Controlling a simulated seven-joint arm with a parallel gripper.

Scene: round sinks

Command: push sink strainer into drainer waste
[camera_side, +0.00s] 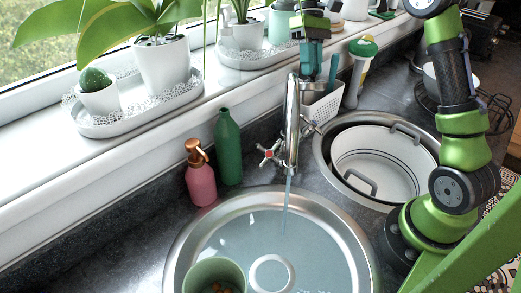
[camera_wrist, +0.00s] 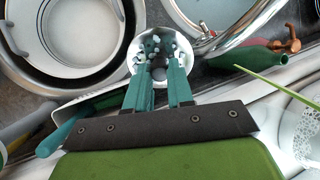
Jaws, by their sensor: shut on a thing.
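My gripper (camera_side: 312,62) is behind the tap, above the white caddy at the back of the counter. In the wrist view its teal fingers (camera_wrist: 160,72) are shut on a small dark thing (camera_wrist: 158,73) in front of a white round shape. I cannot tell whether this is the sink strainer; no strainer is clearly seen elsewhere. The large round steel sink (camera_side: 172,262) holds water, far from my gripper. The drainer waste (camera_side: 272,272) shows as a pale ring under the water near the bottom of the side view.
The tap (camera_side: 291,125) runs into the large sink, where a green bowl (camera_side: 214,270) stands. A white pot (camera_side: 375,155) fills the second sink. Green (camera_side: 228,148) and pink (camera_side: 201,178) bottles stand left of the tap. The white caddy (camera_side: 320,110) and potted plants (camera_side: 162,65) line the back.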

